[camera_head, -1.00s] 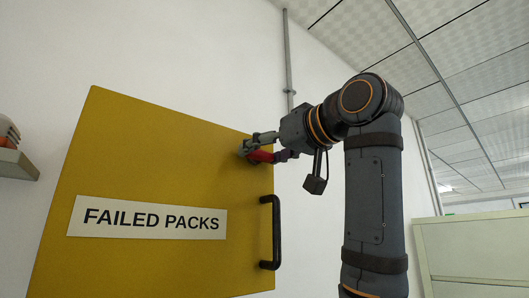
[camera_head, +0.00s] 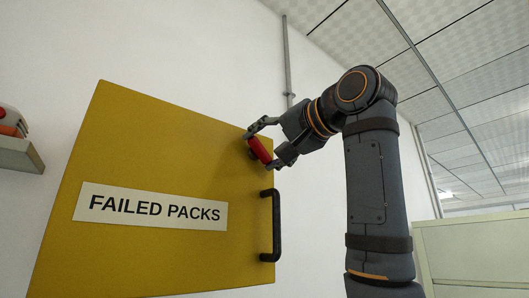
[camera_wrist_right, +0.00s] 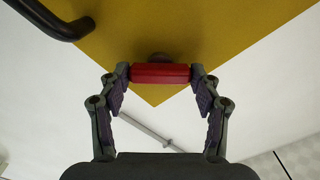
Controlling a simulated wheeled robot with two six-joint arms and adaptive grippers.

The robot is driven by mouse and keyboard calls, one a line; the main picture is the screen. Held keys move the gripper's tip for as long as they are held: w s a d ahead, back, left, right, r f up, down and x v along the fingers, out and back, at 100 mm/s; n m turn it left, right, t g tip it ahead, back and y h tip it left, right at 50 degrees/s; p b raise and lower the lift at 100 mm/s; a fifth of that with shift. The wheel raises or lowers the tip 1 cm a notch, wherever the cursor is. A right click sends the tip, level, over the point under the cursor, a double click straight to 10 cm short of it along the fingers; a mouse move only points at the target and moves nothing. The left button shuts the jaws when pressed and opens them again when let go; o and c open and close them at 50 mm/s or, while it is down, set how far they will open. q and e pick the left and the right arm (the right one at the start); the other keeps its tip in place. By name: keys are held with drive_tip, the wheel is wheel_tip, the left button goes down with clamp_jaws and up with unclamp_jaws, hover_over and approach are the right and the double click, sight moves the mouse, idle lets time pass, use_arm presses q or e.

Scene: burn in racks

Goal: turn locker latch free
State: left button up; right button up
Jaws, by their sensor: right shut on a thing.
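The yellow locker door (camera_head: 150,150) labelled FAILED PACKS fills the left half of the head view. Its red latch (camera_head: 262,151) is near the door's upper right corner and lies tilted, sloping down to the right. My right gripper (camera_head: 259,149) is shut on the latch, one finger at each end. In the right wrist view the red latch (camera_wrist_right: 160,73) spans between the fingertips of the right gripper (camera_wrist_right: 161,74), with a dark round pivot behind it. My left gripper is not in view.
A black handle (camera_head: 277,225) stands out from the door below the latch. A grey wall shelf (camera_head: 20,155) with red and orange items is at the far left. A vertical pipe (camera_head: 288,60) runs up the white wall. A pale cabinet (camera_head: 475,250) stands at lower right.

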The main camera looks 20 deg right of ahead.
drive_tip(key=m+b, duration=0.1)
drive_tip(key=m, duration=0.3)
drive_tip(key=shift+f+m, duration=0.1)
drive_tip(key=shift+m, duration=0.2)
drive_tip(key=shift+m+b, duration=0.45)
drive_tip(key=shift+m, duration=1.45)
drive_tip(key=o, duration=1.2)
drive_tip(key=shift+c, duration=0.2)
drive_tip(key=shift+d, duration=0.1)
drive_tip(key=v, duration=1.2)
